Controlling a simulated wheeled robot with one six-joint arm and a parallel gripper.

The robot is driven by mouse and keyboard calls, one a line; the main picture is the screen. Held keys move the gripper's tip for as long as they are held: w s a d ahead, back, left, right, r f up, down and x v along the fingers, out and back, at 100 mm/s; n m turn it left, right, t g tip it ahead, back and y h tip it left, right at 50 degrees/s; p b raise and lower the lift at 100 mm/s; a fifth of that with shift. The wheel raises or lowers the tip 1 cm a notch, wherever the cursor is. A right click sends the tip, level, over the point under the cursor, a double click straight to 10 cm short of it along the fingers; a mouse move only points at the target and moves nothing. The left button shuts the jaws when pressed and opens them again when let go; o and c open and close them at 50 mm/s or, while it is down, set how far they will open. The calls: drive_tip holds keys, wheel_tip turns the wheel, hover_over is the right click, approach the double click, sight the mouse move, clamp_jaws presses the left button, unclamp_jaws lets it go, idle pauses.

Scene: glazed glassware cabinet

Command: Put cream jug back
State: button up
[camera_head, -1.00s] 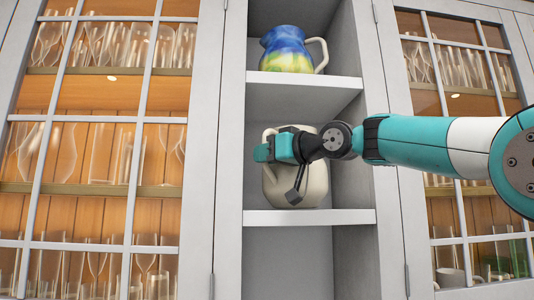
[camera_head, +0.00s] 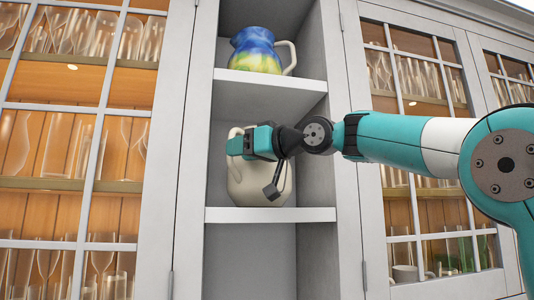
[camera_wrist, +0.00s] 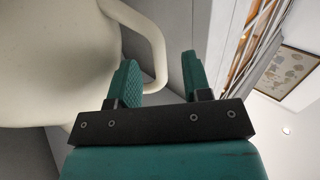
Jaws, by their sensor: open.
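The cream jug (camera_head: 262,188) stands upright on the middle shelf (camera_head: 270,214) of the open niche. It is plain and rounded, with its handle (camera_head: 232,137) on the left. My gripper (camera_head: 238,145) is open and empty in front of the jug's upper part, hiding part of its body and handle. In the wrist view the jug (camera_wrist: 50,60) fills the upper left. Its looped handle (camera_wrist: 157,50) shows between the two teal fingertips of my gripper (camera_wrist: 160,72). I cannot tell whether a finger touches it.
A blue, green and yellow jug (camera_head: 258,52) stands on the shelf above. Niche side walls are close on both sides. Glazed doors (camera_head: 90,150) with glassware flank the niche. The space below the middle shelf (camera_head: 250,260) looks empty.

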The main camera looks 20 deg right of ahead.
drive_tip(key=b+v, duration=0.3)
drive_tip(key=v, duration=0.6)
drive_tip(key=s+a+f+g+h, duration=0.1)
drive_tip(key=s+a+f+g, duration=0.15)
drive_tip(key=f, duration=0.65)
drive_tip(key=s+a+f+m+g, duration=0.15)
drive_tip(key=a+f, duration=0.25)
drive_tip(key=f, duration=0.4)
drive_tip(key=s+a+f+g+h, duration=0.1)
drive_tip(key=a+f+g, duration=0.2)
drive_tip(key=f, duration=0.6)
drive_tip(key=s+f+n+g+h, duration=0.3)
drive_tip(key=s+f+g, duration=0.5)
drive_tip(key=s+f, duration=1.25)
wheel_tip(320, 180, down, 7)
drive_tip(key=w+m+b, duration=0.1)
drive_tip(key=b, duration=0.5)
drive_tip(key=shift+f+h+b, duration=0.25)
drive_tip(key=shift+h+b, duration=0.15)
drive_tip(key=shift+w+a+m, duration=0.1)
drive_tip(key=shift+m, duration=0.15)
